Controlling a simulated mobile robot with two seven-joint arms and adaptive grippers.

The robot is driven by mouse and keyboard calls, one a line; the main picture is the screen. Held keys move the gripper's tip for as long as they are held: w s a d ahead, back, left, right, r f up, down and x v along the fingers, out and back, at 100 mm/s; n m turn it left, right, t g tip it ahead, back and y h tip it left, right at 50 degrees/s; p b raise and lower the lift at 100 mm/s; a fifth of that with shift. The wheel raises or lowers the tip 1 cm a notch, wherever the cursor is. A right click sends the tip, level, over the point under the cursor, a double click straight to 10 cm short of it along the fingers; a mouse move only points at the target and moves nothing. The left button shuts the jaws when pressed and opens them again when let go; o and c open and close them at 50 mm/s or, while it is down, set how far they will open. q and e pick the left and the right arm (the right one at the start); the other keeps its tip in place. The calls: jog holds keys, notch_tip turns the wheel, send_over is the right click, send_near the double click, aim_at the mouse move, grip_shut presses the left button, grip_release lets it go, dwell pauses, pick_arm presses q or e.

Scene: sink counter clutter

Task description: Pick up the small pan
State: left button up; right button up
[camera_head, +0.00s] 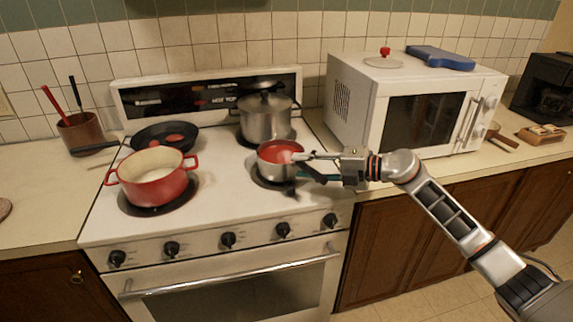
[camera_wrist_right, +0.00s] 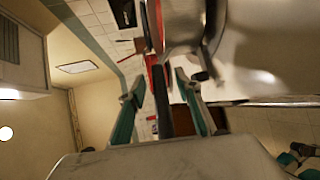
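The small pan (camera_head: 279,168) is a steel saucepan with red contents. It sits on the front right burner of the stove in the head view. Its black handle (camera_wrist_right: 160,98) shows in the wrist view. My right gripper (camera_head: 306,167) is at the pan's right side, by the handle. In the wrist view my right gripper (camera_wrist_right: 160,80) has its two teal fingers apart, one on each side of the handle, with gaps visible, so it looks open. Contact with the handle is not clear. My left gripper is not in view.
A red pot (camera_head: 152,190) stands on the front left burner. A black frying pan (camera_head: 165,132) and a tall steel pot (camera_head: 265,118) are behind. A white microwave (camera_head: 355,92) stands to the right. A brown utensil pot (camera_head: 80,130) is at the left.

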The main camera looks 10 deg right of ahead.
grip_shut()
jog(key=shift+r, duration=0.1)
jog(key=shift+r, duration=0.1)
